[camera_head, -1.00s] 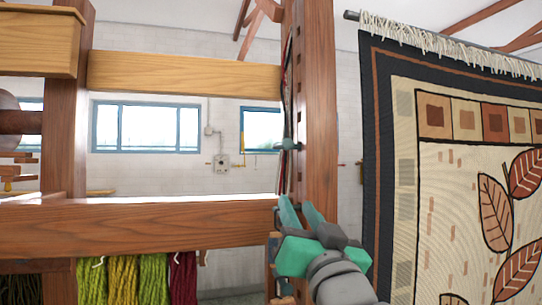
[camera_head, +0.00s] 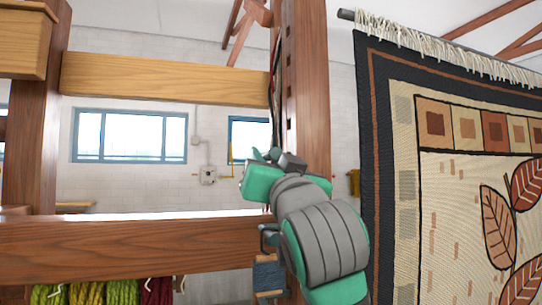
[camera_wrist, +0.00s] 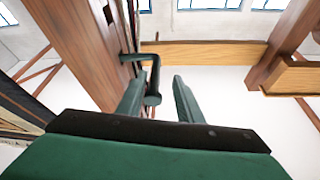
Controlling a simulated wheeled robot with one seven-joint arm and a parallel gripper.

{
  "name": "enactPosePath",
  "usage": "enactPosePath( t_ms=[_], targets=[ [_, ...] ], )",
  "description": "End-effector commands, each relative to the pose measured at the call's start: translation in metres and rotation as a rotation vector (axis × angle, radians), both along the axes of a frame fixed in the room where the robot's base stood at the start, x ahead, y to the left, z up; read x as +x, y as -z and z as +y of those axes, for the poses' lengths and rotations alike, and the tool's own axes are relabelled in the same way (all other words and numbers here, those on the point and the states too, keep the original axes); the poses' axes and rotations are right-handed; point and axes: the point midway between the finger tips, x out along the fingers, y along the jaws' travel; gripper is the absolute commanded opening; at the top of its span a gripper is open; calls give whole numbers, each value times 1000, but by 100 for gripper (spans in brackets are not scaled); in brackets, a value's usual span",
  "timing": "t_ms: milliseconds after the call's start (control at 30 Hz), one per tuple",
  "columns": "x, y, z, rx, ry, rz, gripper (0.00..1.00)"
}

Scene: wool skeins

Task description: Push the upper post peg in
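The upper post peg (camera_wrist: 154,72) is a dark, bent bar in the wrist view. One end meets the reddish-brown wooden post (camera_wrist: 85,45); the other end reaches between my fingers. My gripper (camera_wrist: 158,88) is open, its two green fingers on either side of the peg's free end, with a gap to the right finger. I cannot tell whether the left finger touches it. In the head view my gripper (camera_head: 256,158) is at the left side of the post (camera_head: 305,75), and my wrist hides most of the peg's place.
An upper wooden beam (camera_head: 165,80) and a lower one (camera_head: 130,245) run left from the post. Wool skeins (camera_head: 120,291) hang below the lower beam. A fringed leaf-pattern rug (camera_head: 450,180) hangs to the right. A blue spool-like item (camera_head: 268,275) is below my wrist.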

Motion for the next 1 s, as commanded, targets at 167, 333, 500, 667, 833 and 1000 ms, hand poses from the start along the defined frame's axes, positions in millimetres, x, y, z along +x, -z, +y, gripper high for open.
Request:
enactPosePath(
  t_ms=[167, 333, 500, 667, 833, 1000],
  targets=[
    [17, -8, -5, 0, 12, -1, 31],
    [23, -10, -8, 0, 19, -2, 31],
    [23, -10, -9, 0, 20, -2, 31],
    [23, -10, -9, 0, 20, -1, 10],
    [23, -11, -3, 0, 12, -3, 0],
    [23, -11, 0, 1, 5, -4, 0]
  ],
)
